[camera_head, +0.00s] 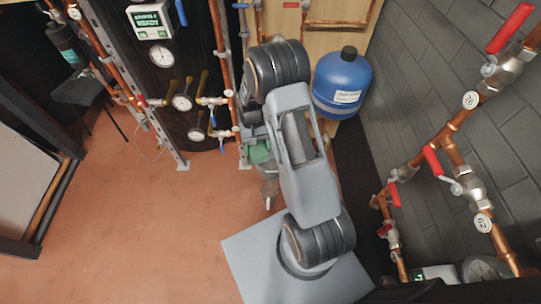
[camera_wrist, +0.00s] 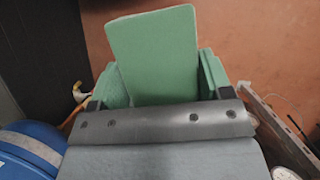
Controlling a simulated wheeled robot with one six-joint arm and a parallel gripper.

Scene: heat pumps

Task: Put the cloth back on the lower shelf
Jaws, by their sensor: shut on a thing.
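The cloth (camera_wrist: 155,45) is a flat, pale green folded piece in the wrist view. It stands out beyond my gripper (camera_wrist: 160,82), between its two green fingers. My gripper is shut on the cloth. In the head view a small green patch (camera_head: 259,151) shows beside my arm, left of the arm link; I cannot tell whether it is cloth or finger. My arm hides most of the gripper there. I cannot clearly make out the lower shelf in either view.
A blue tank (camera_head: 341,82) stands right of my arm and shows at lower left in the wrist view (camera_wrist: 28,155). Copper pipes with red-handled valves (camera_head: 468,186) run along the right wall. Gauges (camera_head: 182,102) and pipes stand behind. The reddish floor (camera_head: 150,240) at left is clear.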

